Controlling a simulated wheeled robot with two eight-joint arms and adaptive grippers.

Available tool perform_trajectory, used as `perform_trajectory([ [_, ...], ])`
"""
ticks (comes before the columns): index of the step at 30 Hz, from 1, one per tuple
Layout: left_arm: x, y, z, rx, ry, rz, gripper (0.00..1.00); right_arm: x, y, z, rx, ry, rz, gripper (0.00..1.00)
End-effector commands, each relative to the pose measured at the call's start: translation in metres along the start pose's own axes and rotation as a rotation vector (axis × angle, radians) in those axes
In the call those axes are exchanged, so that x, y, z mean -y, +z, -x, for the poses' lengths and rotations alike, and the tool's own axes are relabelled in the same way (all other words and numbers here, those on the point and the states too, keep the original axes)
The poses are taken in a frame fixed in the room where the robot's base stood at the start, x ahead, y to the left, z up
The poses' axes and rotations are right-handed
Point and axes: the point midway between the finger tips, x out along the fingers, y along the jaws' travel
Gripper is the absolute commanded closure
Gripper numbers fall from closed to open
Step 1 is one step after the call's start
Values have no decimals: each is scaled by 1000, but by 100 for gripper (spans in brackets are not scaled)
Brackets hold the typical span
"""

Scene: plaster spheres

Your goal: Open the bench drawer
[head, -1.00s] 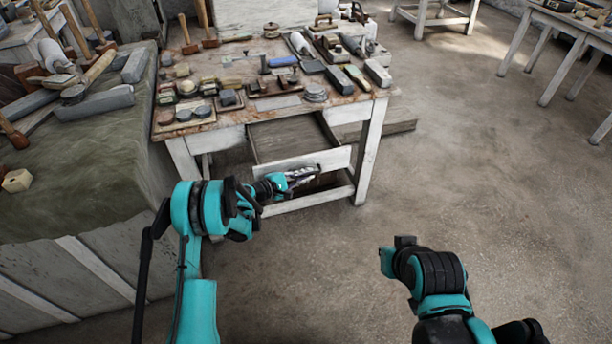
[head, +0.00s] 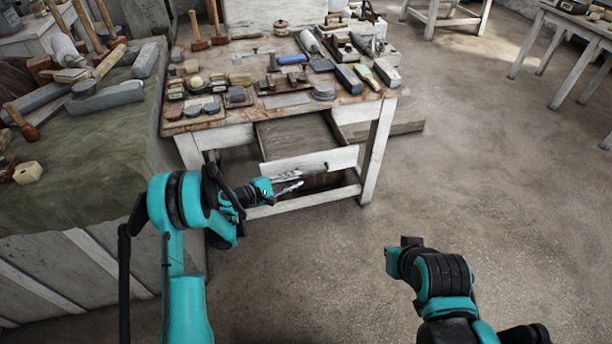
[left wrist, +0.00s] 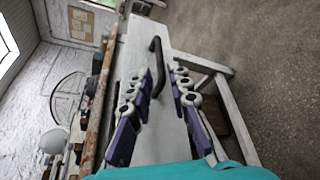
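The bench drawer (head: 297,133) is pulled out from the white bench, and its empty-looking inside shows from above. Its pale front panel (head: 308,160) faces me. In the left wrist view a dark bar handle (left wrist: 157,58) stands out from the white drawer front. My left gripper (head: 290,184) is in front of the panel, low near its lower edge. In the left wrist view the fingers of my left gripper (left wrist: 163,74) are spread, with the handle's near end showing between the tips; I cannot tell whether they touch it. My right gripper is not seen; only my right arm shows.
The bench top (head: 285,101) is crowded with tools, blocks and small pieces. A cloth-draped table (head: 75,190) with mallets and blocks stands close on the left. Another table (head: 590,30) is at the far right. The floor (head: 480,170) on the right is clear.

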Motion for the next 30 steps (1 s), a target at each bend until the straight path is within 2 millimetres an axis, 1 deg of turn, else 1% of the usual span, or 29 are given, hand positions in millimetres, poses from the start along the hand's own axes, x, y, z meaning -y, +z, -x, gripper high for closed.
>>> perform_trajectory([
  [1, -1, -1, 11, -2, 2, 1, 81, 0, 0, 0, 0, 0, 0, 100],
  [3, 0, 0, 21, -1, 1, 1, 81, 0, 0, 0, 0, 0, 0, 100],
  [6, 0, -1, 32, -1, 1, 1, 81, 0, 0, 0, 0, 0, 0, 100],
  [9, 0, 0, 36, 1, 0, 1, 81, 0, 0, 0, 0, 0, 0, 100],
  [25, -1, 1, 37, 0, -1, -1, 81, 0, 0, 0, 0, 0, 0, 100],
  [28, -7, 6, 38, -13, -19, -26, 81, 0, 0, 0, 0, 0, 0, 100],
  [30, -15, 15, 41, -34, -48, -64, 81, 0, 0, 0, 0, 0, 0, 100],
])
